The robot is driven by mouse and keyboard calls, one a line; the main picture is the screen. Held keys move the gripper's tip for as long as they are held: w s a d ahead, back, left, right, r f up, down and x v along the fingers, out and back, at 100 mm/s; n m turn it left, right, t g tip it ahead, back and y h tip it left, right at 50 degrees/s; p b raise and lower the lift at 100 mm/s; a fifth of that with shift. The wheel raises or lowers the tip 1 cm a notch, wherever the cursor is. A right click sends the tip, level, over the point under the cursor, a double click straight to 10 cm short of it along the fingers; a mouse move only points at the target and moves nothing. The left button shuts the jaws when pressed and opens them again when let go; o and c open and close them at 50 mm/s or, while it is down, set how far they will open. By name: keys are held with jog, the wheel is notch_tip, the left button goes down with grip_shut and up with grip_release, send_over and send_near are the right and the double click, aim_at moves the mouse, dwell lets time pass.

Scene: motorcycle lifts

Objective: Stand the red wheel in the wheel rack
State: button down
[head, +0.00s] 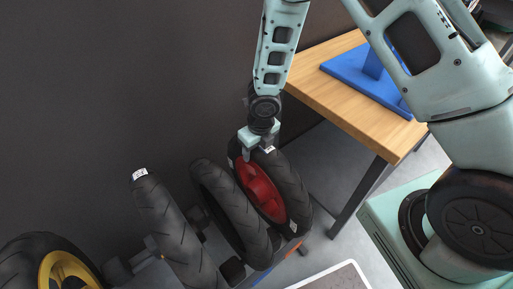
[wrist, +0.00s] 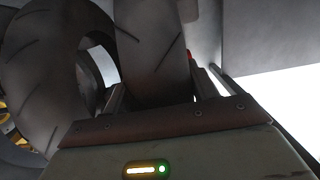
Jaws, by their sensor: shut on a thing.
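The red wheel (head: 262,190) has a red hub and a black tyre. It stands roughly upright at the right end of a row of wheels in the head view. My gripper (head: 256,147) is shut on the top of its tyre. In the wrist view the tyre (wrist: 150,45) fills the space between the fingers of my gripper (wrist: 157,88), with a speck of red at its right side. The wheel rack (head: 292,249) shows only in part below the wheels. The wheel's lower edge is close over the rack's right end; I cannot tell whether it rests in it.
Other black tyres (head: 175,228) stand close to the left, one (head: 228,208) right beside the red wheel. A yellow-rimmed wheel (head: 62,272) is at the lower left. A wooden table (head: 335,85) with a blue stand (head: 365,75) is behind to the right. A dark wall is behind.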

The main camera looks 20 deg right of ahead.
jog(key=shift+w+f, duration=0.1)
dwell(0.3)
jog(key=shift+c, duration=1.9)
grip_release()
jog(key=shift+f, duration=0.15)
jog(key=s+r+m+p, duration=0.3)
jog(key=r+m+p, duration=0.15)
jog(key=r, duration=0.75)
jog(key=s+r+m+p, duration=0.3)
jog(key=r+p, duration=0.2)
jog(key=r, duration=0.8)
jog(key=s+a+r+m+p, duration=0.1)
jog(key=s+r+m, duration=0.4)
jog(key=m, duration=0.3)
jog(key=s+a+r+m+g+p, duration=0.1)
jog(key=s+a+r+m+p, duration=0.1)
jog(key=s+r+m, duration=0.3)
jog(key=s+a+r+m+p, duration=0.1)
jog(key=s+r+m, duration=0.4)
jog(key=s+m, duration=0.4)
jog(key=shift+a+r+m+p, duration=0.2)
jog(key=shift+a+m+p, duration=0.15)
jog(key=shift+m, duration=0.9)
jog(key=shift+w, duration=0.1)
